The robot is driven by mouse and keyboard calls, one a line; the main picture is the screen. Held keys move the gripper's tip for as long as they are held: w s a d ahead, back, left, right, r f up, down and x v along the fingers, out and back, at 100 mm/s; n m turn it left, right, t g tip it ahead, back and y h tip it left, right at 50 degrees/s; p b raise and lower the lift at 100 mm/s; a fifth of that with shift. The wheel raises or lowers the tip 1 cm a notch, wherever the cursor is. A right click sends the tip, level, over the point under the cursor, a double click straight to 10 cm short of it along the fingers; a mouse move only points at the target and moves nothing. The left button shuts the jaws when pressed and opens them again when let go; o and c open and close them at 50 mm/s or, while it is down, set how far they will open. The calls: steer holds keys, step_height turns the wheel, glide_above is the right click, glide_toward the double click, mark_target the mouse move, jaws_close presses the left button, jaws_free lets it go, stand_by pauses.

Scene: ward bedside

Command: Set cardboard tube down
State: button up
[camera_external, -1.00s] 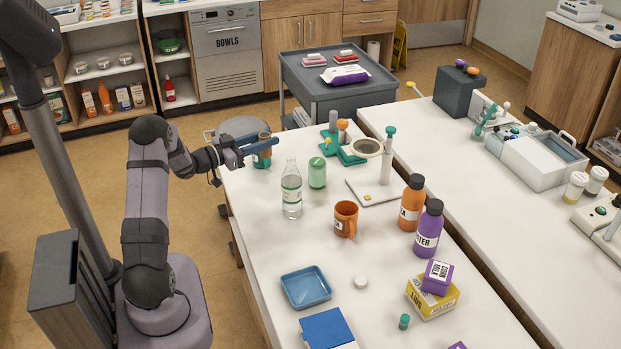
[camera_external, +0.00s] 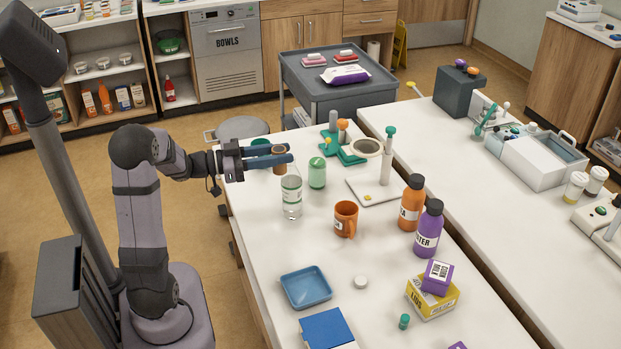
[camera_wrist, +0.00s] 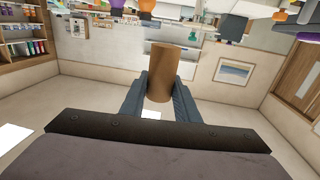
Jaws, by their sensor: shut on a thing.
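The brown cardboard tube (camera_external: 279,160) is between the two blue-grey fingers of my gripper (camera_external: 276,157), near the far left end of the white table. In the wrist view the tube (camera_wrist: 172,72) stands out between the fingertips, and my gripper (camera_wrist: 160,95) is shut on it. In the external view the tube shows just behind the clear bottle (camera_external: 291,196), partly covered by a finger. I cannot tell whether its lower end touches the table.
A green jar (camera_external: 317,173) stands right of the clear bottle, and an orange mug (camera_external: 346,218) stands nearer. The white table (camera_external: 258,235) is bare along its left side, in front of the bottle.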

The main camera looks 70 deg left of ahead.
steer(key=s+d+m+h+b, duration=0.1)
steer(key=d+h, duration=0.1)
steer(key=d, duration=0.5)
steer(key=shift+s+a+f, duration=0.1)
steer(key=shift+a+f, duration=0.1)
steer(key=shift+f, duration=5.2)
steer(key=shift+a+f, duration=0.2)
steer(key=shift+f, duration=5.15)
steer(key=shift+f+b, duration=0.2)
steer(key=shift+b, duration=0.1)
steer(key=o, duration=1)
steer(key=shift+r, duration=0.1)
